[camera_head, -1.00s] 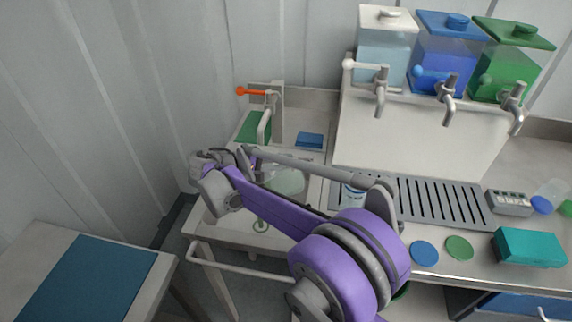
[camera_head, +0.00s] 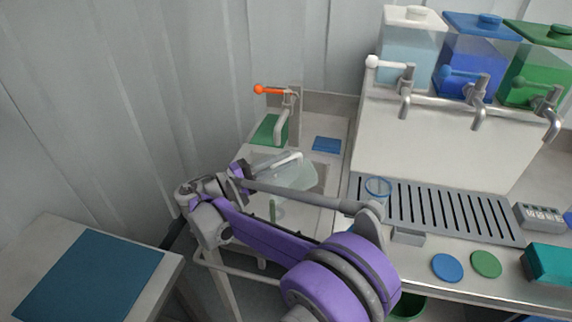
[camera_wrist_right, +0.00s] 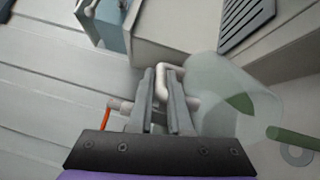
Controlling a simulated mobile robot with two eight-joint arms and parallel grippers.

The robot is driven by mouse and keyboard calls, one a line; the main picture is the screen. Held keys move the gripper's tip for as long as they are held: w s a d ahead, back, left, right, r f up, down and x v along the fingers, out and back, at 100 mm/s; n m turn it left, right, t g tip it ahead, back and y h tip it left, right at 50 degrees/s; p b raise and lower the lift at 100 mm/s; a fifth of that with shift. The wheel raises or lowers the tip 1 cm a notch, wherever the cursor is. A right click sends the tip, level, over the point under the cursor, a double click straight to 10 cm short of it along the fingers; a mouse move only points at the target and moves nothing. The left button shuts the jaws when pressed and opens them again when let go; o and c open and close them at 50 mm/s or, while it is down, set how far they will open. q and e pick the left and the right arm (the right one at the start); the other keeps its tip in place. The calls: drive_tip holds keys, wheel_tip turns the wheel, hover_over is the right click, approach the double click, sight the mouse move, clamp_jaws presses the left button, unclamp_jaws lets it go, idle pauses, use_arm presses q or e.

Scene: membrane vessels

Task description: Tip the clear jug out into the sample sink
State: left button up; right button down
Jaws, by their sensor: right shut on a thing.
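The clear jug (camera_head: 293,174) is tilted over the sample sink (camera_head: 312,218); it also shows in the right wrist view (camera_wrist_right: 215,75). My right gripper (camera_head: 243,172) is shut on its pale handle (camera_wrist_right: 161,82), left of the jug body. A green wedge, apparently liquid, shows inside the jug in the wrist view. A green streak (camera_wrist_right: 292,138), apparently a stream, runs from the jug side towards the round drain (camera_wrist_right: 297,156). In the head view the streak (camera_head: 272,211) stands below the jug. My left gripper is not in view.
A tap with an orange lever (camera_head: 270,90) stands behind the sink, near a green pad (camera_head: 268,131) and blue sponge (camera_head: 327,145). A blue-rimmed vessel (camera_head: 378,188) stands on the slotted drip tray (camera_head: 445,212). Three dispensers stand behind, the nearest clear (camera_head: 408,55).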

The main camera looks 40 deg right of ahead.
drive_tip(key=shift+w+a+r+h+b, duration=0.1)
drive_tip(key=shift+a+h+b, duration=1)
drive_tip(key=shift+a, duration=0.15)
drive_tip(key=shift+w+a+h+b, duration=0.1)
drive_tip(key=shift+a+h+b, duration=1)
drive_tip(key=shift+a, duration=0.1)
drive_tip(key=shift+r, duration=0.1)
